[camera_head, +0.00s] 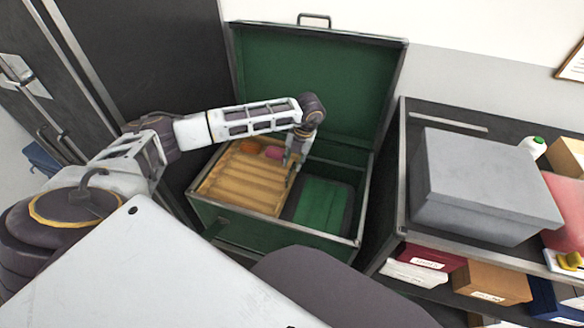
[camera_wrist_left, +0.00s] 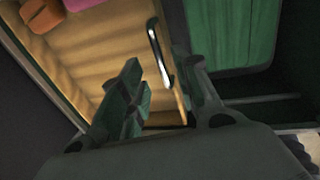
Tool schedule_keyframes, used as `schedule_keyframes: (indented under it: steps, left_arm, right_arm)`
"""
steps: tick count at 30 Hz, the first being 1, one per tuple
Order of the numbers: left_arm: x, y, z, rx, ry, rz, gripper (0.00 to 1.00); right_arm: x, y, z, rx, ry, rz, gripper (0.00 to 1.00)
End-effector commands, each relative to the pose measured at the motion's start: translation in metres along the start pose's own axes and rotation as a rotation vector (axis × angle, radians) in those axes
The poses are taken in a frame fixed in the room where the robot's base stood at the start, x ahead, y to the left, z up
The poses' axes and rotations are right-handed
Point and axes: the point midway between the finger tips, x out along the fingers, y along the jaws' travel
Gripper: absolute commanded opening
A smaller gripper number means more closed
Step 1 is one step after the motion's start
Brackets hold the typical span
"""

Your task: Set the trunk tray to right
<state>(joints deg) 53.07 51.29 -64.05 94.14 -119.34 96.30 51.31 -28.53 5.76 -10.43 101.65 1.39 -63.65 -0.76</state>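The trunk tray (camera_head: 238,187) is a light wooden, slatted tray in the left part of the open green trunk (camera_head: 372,190). An orange item (camera_head: 250,146) and a pink item (camera_head: 273,153) lie at its far end. My left gripper (camera_head: 291,166) is over the tray's right edge. In the left wrist view, a pale metal handle (camera_wrist_left: 160,55) stands at that edge of the tray (camera_wrist_left: 100,60). The open left fingers (camera_wrist_left: 158,72) are on either side of the handle's near end, apart from each other. Whether they touch it cannot be told. My right gripper is out of view.
The trunk's right part shows a green floor (camera_head: 322,205) with no tray over it. The raised lid (camera_head: 320,85) stands behind. A shelf unit with a large grey box (camera_head: 480,185) is to the right, and a dark cabinet (camera_head: 150,60) at the left.

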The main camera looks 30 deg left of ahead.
Motion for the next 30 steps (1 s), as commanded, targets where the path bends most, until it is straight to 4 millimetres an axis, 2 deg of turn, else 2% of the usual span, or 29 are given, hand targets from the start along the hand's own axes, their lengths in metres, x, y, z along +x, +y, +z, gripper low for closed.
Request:
schedule_keyframes:
  steps: [3, 9, 23, 30]
  left_arm:
    - [0.016, 0.000, 0.000, 0.000, 0.000, 0.000, 0.32]
    - [0.034, 0.000, 0.000, 0.000, -0.001, 0.000, 0.32]
    - [0.041, 0.000, 0.000, 0.001, -0.001, 0.000, 0.32]
    - [0.041, 0.000, 0.000, 0.000, -0.001, 0.000, 0.01]
  right_arm:
    - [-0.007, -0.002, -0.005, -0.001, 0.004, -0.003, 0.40]
    - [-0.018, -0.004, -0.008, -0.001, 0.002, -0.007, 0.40]
    - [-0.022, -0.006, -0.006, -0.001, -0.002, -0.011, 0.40]
    - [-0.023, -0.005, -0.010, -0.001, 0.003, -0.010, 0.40]
